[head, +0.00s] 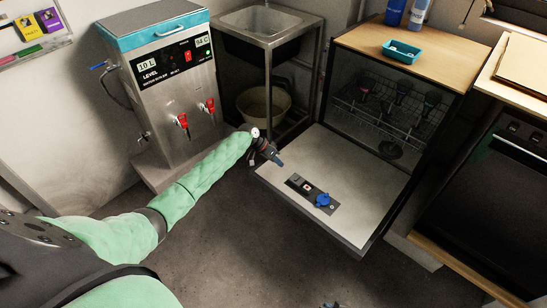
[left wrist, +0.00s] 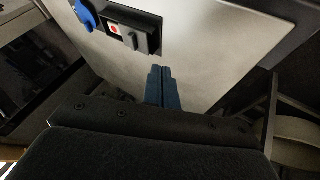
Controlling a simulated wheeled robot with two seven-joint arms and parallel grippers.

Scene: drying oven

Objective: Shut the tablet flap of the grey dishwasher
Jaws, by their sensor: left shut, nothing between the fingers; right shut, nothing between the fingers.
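The grey dishwasher's door (head: 275,173) is folded down flat. On its inner face sits the dark dispenser panel (head: 321,205), with a blue round cap (head: 323,200) at one end. Its tablet compartment (head: 307,187) is uncovered, with a white and red tablet showing in the left wrist view (left wrist: 115,30). The grey tablet flap (left wrist: 153,40) appears to stand open on the side nearer my left gripper. My left gripper (head: 279,161) is shut and empty, above the door's left part, apart from the flap. My right gripper (head: 333,305) barely shows at the bottom edge.
The dishwasher's rack (head: 385,115) holds dark items inside. A teal tray (head: 402,51) rests on its wooden top. A water boiler (head: 165,85) and a sink stand (head: 268,30) are to the left; a black oven (head: 490,200) is right. The floor in front is clear.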

